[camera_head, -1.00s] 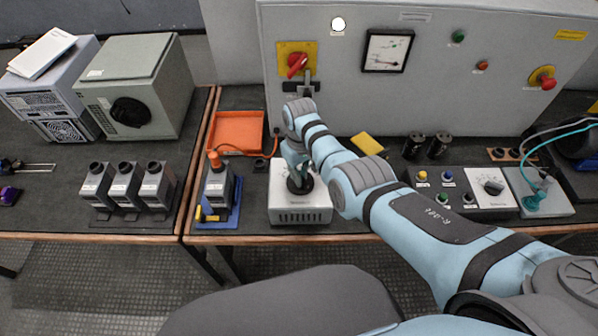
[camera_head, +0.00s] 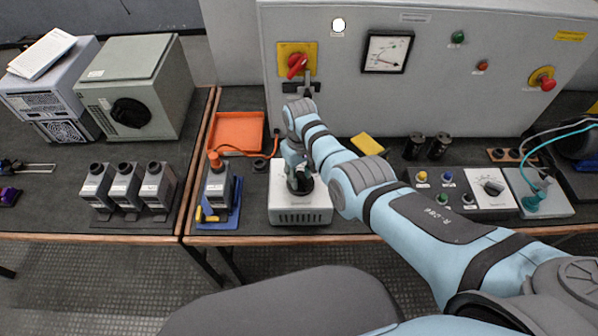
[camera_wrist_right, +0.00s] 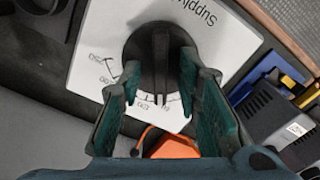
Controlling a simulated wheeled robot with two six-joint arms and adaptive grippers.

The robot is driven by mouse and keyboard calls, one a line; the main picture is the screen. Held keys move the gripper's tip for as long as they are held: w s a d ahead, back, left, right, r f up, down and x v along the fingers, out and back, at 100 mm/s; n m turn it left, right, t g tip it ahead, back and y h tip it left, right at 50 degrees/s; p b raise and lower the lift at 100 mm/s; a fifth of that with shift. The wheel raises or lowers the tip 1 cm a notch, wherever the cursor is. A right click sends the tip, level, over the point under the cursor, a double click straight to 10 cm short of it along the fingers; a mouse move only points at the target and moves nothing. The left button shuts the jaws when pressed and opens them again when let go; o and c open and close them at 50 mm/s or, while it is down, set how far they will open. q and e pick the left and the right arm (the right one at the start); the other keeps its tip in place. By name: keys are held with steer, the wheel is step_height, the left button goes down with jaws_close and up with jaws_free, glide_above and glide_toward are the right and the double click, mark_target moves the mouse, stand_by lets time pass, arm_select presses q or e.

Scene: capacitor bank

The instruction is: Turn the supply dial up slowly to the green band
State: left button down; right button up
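The supply dial (camera_wrist_right: 160,52) is a black knob with a raised grip, on a white face marked "Supply" with a numbered scale. In the head view my right gripper (camera_head: 299,180) is over the white supply box (camera_head: 300,215) and hides most of the dial. The gauge (camera_head: 387,51) on the grey cabinet has a needle and a small coloured band, too small to read exactly. My left gripper is out of view.
An orange tray (camera_head: 238,130) and a blue stand with a grey capacitor (camera_head: 217,188) are left of the supply box. A yellow item (camera_head: 367,144), black cylinders (camera_head: 413,146) and a button panel (camera_head: 440,187) lie to the right. The grey cabinet (camera_head: 470,90) stands behind.

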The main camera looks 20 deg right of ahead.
mark_target(300, 177)
step_height(300, 177, up, 12)
stand_by(0.3)
stand_by(1.9)
